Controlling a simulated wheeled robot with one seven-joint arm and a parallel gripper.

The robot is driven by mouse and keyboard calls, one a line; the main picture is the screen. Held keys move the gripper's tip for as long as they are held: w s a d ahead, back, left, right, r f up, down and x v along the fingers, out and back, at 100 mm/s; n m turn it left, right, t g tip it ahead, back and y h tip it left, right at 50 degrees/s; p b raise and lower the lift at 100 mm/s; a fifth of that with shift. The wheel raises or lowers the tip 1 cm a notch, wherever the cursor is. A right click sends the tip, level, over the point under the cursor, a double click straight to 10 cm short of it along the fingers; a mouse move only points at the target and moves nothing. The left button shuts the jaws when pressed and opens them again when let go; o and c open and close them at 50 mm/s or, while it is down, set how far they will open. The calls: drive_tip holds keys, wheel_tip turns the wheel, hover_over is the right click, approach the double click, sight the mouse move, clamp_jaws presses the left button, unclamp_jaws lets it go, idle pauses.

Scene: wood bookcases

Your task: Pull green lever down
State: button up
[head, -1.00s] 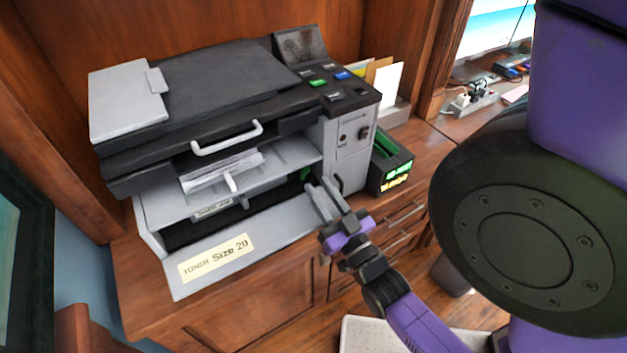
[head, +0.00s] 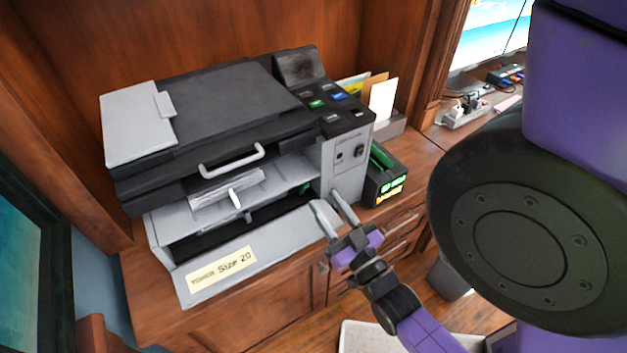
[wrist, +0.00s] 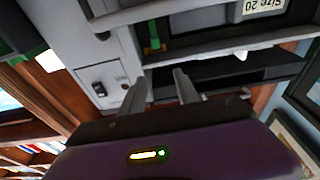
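The printer (head: 215,125) is grey and black and stands on the wooden cabinet, with its lower front flap folded down. The small green lever (head: 305,189) is inside the printer's lower opening at the right end, mostly hidden in the head view. In the wrist view the green lever (wrist: 154,38) shows more clearly, upright beside the grey side panel. My gripper (head: 328,201) is in front of the printer's lower right corner, with its fingers apart and nothing between them. In the wrist view my gripper (wrist: 160,82) points toward the lever, with a gap between.
A black box with a green top and lit lettering (head: 385,185) stands right of the printer. The flap carries a label (head: 222,269). A tray with papers (head: 225,190) sits above the opening. Open space lies before the cabinet.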

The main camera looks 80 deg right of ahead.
sight(306, 185)
drive_tip(key=shift+r+p, duration=0.7)
drive_tip(key=shift+r, duration=0.1)
drive_tip(key=shift+w+f+g+y+p, duration=0.1)
drive_tip(key=shift+f+g+y+p, duration=0.2)
drive_tip(key=shift+y+p, duration=0.2)
wheel_tip(306, 185, down, 2)
drive_tip(key=shift+d+f+g+y, duration=0.1)
drive_tip(key=shift+f+g+y, duration=0.1)
drive_tip(key=shift+g+y, duration=0.15)
drive_tip(key=shift+p+x, duration=0.75)
drive_tip(key=shift+x, duration=3.1)
drive_tip(key=shift+f, duration=0.1)
clamp_jaws()
